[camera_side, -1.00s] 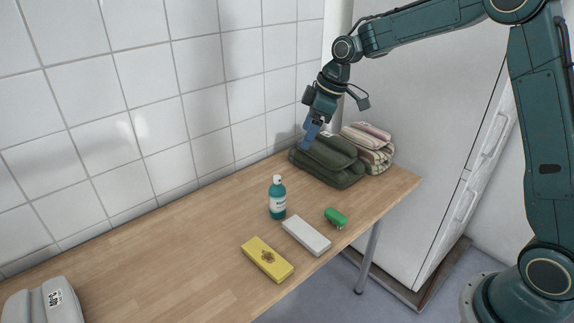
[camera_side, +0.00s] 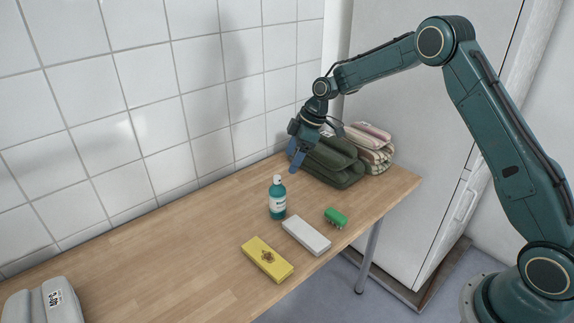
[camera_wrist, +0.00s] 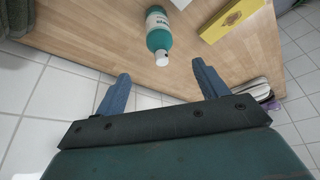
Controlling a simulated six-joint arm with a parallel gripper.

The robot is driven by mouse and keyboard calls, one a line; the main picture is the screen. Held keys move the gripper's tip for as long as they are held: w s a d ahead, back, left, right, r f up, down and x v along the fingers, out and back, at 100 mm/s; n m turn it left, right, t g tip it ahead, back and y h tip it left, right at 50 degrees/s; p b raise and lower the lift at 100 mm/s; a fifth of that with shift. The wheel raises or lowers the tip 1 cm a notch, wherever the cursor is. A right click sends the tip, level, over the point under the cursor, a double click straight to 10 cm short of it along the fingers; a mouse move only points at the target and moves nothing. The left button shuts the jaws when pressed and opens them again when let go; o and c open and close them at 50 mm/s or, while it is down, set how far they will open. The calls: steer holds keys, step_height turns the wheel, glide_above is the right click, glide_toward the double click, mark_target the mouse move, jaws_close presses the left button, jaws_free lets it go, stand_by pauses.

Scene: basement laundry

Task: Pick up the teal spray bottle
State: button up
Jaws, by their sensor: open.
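The teal spray bottle (camera_side: 277,200) stands upright on the wooden table, with a white cap and a white label. In the wrist view the bottle (camera_wrist: 158,36) lies beyond the fingertips, roughly between them, its white cap toward me. My gripper (camera_side: 297,165) is open and empty, above the table and behind and slightly right of the bottle in the side view. Its two blue fingers (camera_wrist: 163,82) show spread apart in the wrist view. They do not touch the bottle.
A white box (camera_side: 306,235), a yellow box (camera_side: 267,259) and a green object (camera_side: 336,217) lie in front of the bottle. Folded dark green cloth (camera_side: 335,163) and striped towels (camera_side: 372,150) sit at the back right. A grey item (camera_side: 40,303) is front left. The tiled wall (camera_side: 130,110) stands behind.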

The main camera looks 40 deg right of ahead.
mark_target(279, 182)
steer(key=x, duration=0.7)
steer(key=shift+f, duration=0.3)
steer(key=shift+a+f, duration=0.1)
steer(key=shift+x, duration=2.5)
steer(key=shift+w, duration=0.1)
steer(key=shift+c, duration=0.2)
steer(key=c, duration=1.2)
steer(key=shift+r, duration=0.25)
step_height(279, 182, up, 20)
steer(key=shift+f, duration=0.15)
